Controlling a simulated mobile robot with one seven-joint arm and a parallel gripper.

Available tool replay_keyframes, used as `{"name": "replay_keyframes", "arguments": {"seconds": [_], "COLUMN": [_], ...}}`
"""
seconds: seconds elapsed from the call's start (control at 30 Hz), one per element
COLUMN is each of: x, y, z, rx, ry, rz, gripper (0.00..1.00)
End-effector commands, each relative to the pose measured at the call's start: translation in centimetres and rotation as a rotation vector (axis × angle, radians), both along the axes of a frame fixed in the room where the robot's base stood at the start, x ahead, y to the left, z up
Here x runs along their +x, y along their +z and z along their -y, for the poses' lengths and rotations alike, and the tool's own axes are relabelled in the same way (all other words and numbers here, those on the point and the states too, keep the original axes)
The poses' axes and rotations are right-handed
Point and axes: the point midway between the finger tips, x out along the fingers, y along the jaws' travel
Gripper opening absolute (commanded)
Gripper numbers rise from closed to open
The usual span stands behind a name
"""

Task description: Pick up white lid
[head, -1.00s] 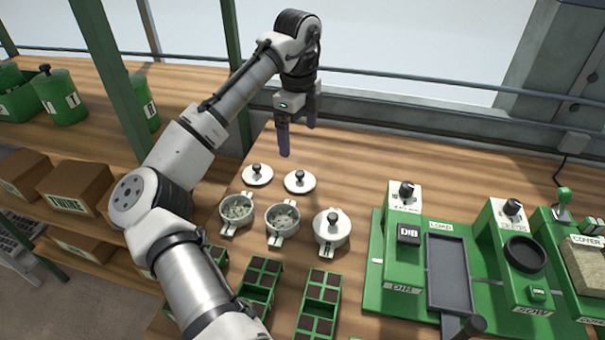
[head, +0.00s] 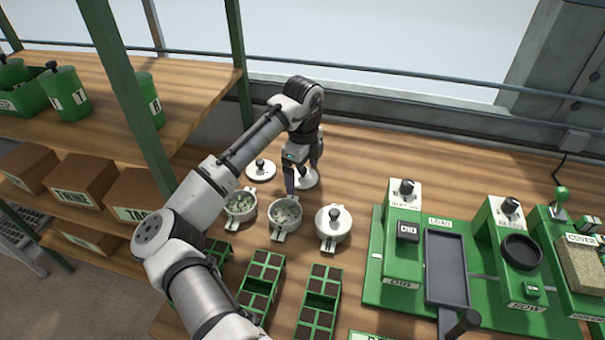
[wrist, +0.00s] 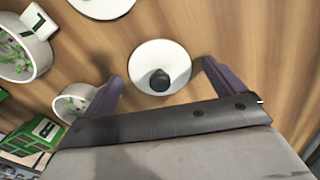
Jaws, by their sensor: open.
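One white lid with a black knob (head: 308,182) lies flat on the wooden bench, partly hidden behind my gripper (head: 302,177). In the wrist view this lid (wrist: 150,54) sits ahead of and between the two purple fingers, its knob near the line between the fingertips. My gripper (wrist: 161,76) is open, with nothing held; I cannot tell its exact height above the lid. A second white lid (head: 252,173) lies just to the left, and its edge shows at the top of the wrist view (wrist: 100,6). A third lid sits on a white pot (head: 333,236).
Two open white pots with green contents, a left one (head: 240,216) and a middle one (head: 284,229), stand in front of the lids. Green seed trays (head: 262,272) are nearer. A green machine (head: 405,270) stands at right. Bare bench (head: 420,160) lies behind and right.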

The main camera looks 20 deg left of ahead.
Motion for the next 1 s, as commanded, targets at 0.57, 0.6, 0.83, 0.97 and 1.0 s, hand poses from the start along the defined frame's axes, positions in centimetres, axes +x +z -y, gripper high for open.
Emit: {"name": "replay_keyframes", "arguments": {"seconds": [0.57,0.6,0.83,0.97,1.0], "x": [0.0,0.0,0.0,0.1,0.1], "y": [-0.1,-0.1,0.1,0.7,1.0], "z": [0.0,0.0,0.0,0.1,0.1], "rx": [0.0,0.0,0.0,0.0,-0.001], "ry": [0.0,0.0,0.0,-0.001,-0.001], "rz": [0.0,0.0,0.0,0.001,0.002], "gripper": [0.48,0.47,0.47,0.47,0.47]}}
